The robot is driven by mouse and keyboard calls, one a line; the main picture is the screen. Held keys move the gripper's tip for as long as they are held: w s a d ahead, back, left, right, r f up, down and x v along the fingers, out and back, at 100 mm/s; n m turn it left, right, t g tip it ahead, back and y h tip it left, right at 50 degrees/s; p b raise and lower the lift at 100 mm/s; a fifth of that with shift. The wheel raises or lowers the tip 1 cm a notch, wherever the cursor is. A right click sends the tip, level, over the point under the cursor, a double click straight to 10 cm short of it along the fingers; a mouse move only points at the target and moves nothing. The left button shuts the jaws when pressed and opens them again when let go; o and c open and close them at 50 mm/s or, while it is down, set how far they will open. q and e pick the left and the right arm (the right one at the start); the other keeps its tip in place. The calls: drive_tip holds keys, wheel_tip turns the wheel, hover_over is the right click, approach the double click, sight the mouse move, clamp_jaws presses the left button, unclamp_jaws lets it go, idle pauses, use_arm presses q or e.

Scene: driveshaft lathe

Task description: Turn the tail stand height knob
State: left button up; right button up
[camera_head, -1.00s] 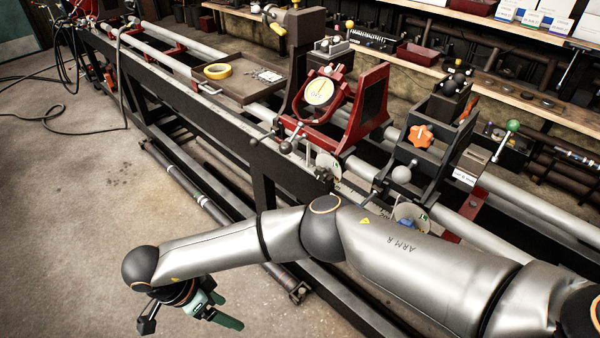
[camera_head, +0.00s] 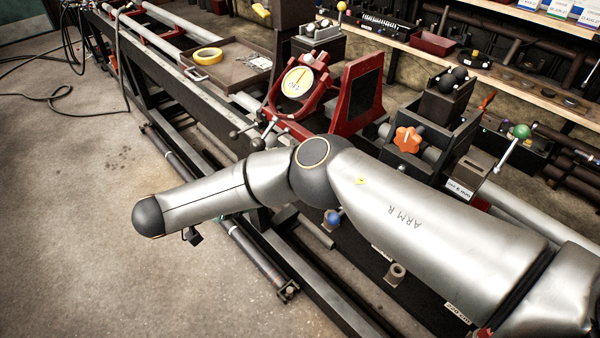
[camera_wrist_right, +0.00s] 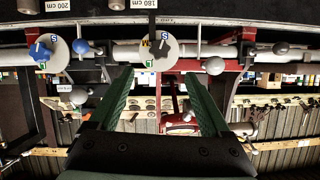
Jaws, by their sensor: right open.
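An orange star knob (camera_head: 407,139) sits on the dark stand at the right of the lathe. In the right wrist view, a dial with a black knob (camera_wrist_right: 157,48) and a dial with a blue knob (camera_wrist_right: 41,52) hang at the top, marked with letters. No label shows which one is the tail stand height knob. My right gripper (camera_wrist_right: 161,73) is open and empty, its green fingers pointing up at the black-knob dial, apparently short of it. My left gripper is out of view.
A blue ball handle (camera_head: 333,217) shows below my right arm, which covers much of the lathe front.

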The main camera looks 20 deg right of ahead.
drive_tip(key=b+x, duration=0.4)
drive_tip(key=x, duration=0.8)
drive_tip(key=shift+b, duration=0.4)
drive_tip(key=shift+f, duration=0.1)
clamp_jaws()
